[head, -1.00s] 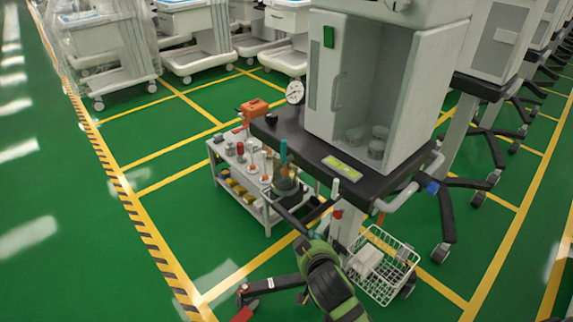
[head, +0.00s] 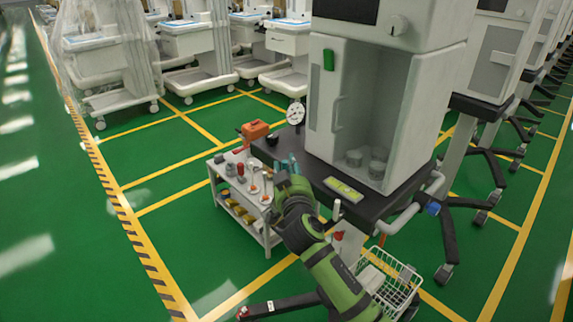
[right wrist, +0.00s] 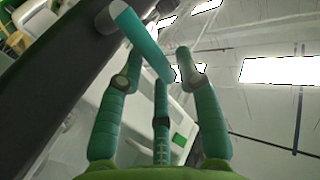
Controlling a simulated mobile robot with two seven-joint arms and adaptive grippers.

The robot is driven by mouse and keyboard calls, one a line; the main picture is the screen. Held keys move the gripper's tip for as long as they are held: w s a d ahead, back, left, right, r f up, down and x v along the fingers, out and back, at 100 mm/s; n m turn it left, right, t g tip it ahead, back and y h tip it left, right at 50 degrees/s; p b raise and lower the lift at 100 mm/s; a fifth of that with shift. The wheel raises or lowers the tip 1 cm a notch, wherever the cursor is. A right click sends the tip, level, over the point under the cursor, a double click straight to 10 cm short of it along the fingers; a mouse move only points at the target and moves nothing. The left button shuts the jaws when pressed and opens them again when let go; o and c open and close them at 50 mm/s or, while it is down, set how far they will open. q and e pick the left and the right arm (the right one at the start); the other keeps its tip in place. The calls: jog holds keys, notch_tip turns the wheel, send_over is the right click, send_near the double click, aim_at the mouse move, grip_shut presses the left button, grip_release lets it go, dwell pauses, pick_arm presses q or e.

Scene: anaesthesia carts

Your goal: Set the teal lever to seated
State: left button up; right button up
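The teal lever (right wrist: 143,42) is a flat teal bar in the right wrist view. My left gripper is not in view.
A white-grey cabinet (head: 328,90) stands on the black top, with a round gauge (head: 294,115) beside it. A wire basket (head: 395,278) is below right. Green floor at left is clear.

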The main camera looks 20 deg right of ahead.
jog(key=shift+w+d, duration=0.15)
jog(key=shift+w, duration=0.45)
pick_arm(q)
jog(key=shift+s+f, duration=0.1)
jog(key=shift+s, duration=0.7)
pick_arm(e)
grip_shut()
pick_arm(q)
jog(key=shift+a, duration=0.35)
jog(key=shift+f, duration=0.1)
pick_arm(e)
jog(key=shift+f, duration=0.1)
